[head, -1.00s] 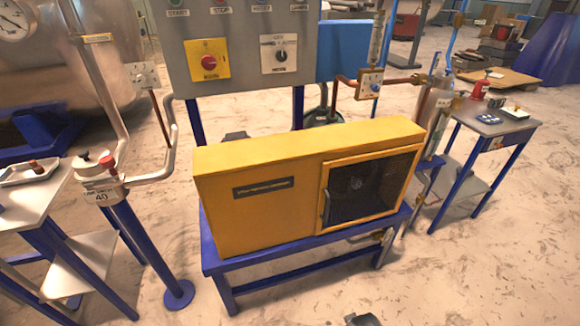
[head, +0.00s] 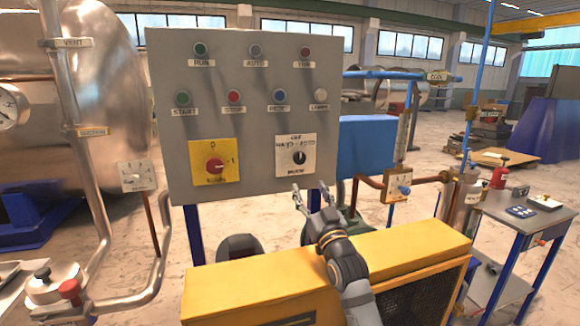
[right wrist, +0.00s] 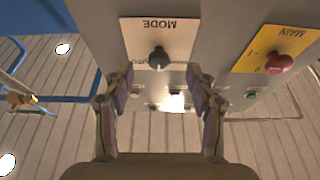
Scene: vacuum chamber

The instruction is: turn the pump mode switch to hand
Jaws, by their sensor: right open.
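The pump mode switch is a small black knob (head: 298,157) on a white plate (head: 283,143) at the lower right of the grey control panel (head: 225,120). The plate has OFF at the top and HAND and AUTO at the sides; the knob's exact setting is too small to tell. My right gripper (head: 312,190) is open and empty, just below the plate in the head view. In the right wrist view the plate appears upside down, with the black knob (right wrist: 159,58) ahead of and between the open fingers (right wrist: 160,85), apart from them. My left gripper is out of view.
A red main switch (head: 215,166) on a yellow plate sits left of the mode switch. Several buttons and lamps are above. A yellow cabinet (head: 240,285) stands below my right arm. A copper pipe and valve box (head: 397,187) are to the right.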

